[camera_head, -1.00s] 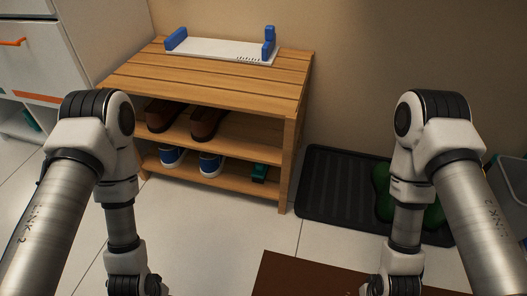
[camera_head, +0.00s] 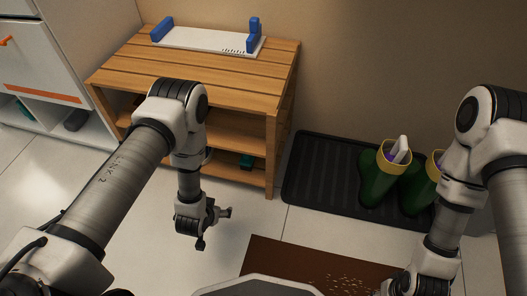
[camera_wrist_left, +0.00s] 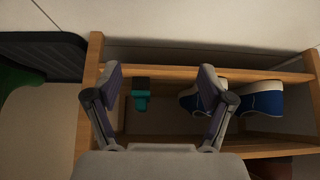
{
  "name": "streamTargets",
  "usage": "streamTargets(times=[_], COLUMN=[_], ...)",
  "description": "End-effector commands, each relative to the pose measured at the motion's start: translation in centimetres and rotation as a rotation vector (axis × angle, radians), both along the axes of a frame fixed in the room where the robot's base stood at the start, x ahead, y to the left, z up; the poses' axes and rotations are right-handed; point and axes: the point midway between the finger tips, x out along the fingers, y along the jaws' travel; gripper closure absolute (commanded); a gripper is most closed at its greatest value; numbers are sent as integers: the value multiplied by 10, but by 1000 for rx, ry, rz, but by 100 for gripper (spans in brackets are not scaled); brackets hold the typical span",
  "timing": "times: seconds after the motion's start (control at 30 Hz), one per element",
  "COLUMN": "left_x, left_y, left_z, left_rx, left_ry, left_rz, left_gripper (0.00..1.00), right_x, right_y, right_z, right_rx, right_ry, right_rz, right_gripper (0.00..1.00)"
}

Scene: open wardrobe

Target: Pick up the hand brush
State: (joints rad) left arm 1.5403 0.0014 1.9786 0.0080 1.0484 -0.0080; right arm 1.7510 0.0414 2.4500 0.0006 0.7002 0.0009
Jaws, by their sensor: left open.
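A small teal and black object, which looks like the hand brush (camera_head: 246,161), sits on the lowest shelf of the wooden rack, near its right end. In the left wrist view the brush (camera_wrist_left: 141,93) lies between the lines of my two fingers, closer to the left finger, and apart from both. My left gripper (camera_head: 214,226) is open and empty, in front of the rack and low over the floor. It also shows in the left wrist view (camera_wrist_left: 160,78).
The wooden rack (camera_head: 215,80) has a white board with blue ends (camera_head: 210,39) on top. Blue shoes (camera_wrist_left: 262,100) stand beside the brush. A black tray (camera_head: 318,170) holds green boots (camera_head: 375,180). A brown mat (camera_head: 275,262) lies on the floor.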

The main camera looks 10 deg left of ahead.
Motion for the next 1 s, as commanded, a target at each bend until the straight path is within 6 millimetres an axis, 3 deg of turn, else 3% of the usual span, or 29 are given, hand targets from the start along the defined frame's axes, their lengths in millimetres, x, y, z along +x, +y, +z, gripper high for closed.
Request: streamTargets(times=[0.03, 0.17, 0.33, 0.5, 1.0], left_x=[22, 86, 158, 182, 256], left_y=[-2, -12, -31, -40, -42], left_z=[-16, -35, -36, -21, -24], left_rx=[1, 0, -14, -23, -24], left_ry=[-80, -341, -752, -957, -963], left_rz=[-6, -22, -38, -38, -39], left_gripper=[19, 19, 19, 19, 19], right_x=[0, 1, 1, 2, 9], right_y=[0, 0, 0, -1, -2], right_z=[-10, -25, -47, -54, -109], right_rx=[0, 0, -1, -1, -4], right_ry=[-1, -2, -3, -4, -24], right_rz=[0, -1, -3, -4, -4], right_gripper=[60, 60, 60, 60, 60])
